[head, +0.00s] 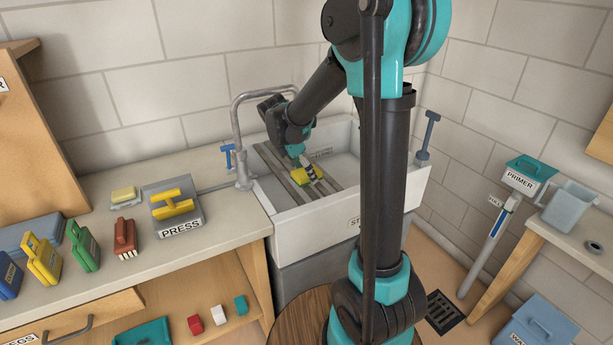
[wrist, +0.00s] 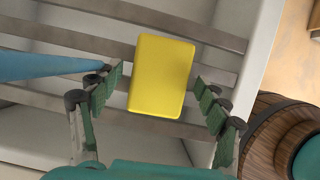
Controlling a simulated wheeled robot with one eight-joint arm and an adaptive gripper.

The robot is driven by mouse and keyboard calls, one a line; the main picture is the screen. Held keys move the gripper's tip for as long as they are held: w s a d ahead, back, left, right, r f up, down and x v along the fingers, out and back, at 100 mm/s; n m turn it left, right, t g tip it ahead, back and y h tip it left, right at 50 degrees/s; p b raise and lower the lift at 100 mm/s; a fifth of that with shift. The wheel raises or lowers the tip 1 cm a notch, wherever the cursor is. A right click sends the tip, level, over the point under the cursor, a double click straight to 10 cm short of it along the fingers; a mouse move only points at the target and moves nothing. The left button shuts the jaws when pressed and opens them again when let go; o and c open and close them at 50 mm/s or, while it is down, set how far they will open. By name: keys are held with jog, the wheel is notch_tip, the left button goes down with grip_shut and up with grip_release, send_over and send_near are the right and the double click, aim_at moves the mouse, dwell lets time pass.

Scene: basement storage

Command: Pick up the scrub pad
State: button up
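The scrub pad (wrist: 161,76) is a yellow rounded block. In the wrist view it lies between the two green-padded fingers of my gripper (wrist: 158,84), over grey slats. The fingers are spread, with a narrow gap visible on the left and little or none on the right; I cannot tell whether they touch it. In the head view the pad (head: 301,178) shows inside the sink, partly hidden by my gripper (head: 310,172), which reaches down over it.
The white sink (head: 290,229) has slats (head: 280,176) across it and a tall grey faucet (head: 237,130) at its left.

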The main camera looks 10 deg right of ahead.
jog(key=c, duration=0.7)
jog(key=shift+r, duration=0.1)
jog(key=shift+r, duration=0.5)
jog(key=r, duration=0.3)
jog(key=shift+s+d, duration=0.15)
jog(key=shift+s, duration=0.25)
jog(key=s+d, duration=0.1)
jog(key=s, duration=0.4)
jog(key=s+d, duration=0.2)
jog(key=s, duration=0.4)
jog(key=s+d, duration=0.2)
jog(key=s, duration=0.3)
jog(key=shift+s+d+f, duration=0.1)
jog(key=shift+s+d, duration=0.05)
jog(key=shift+s, duration=0.05)
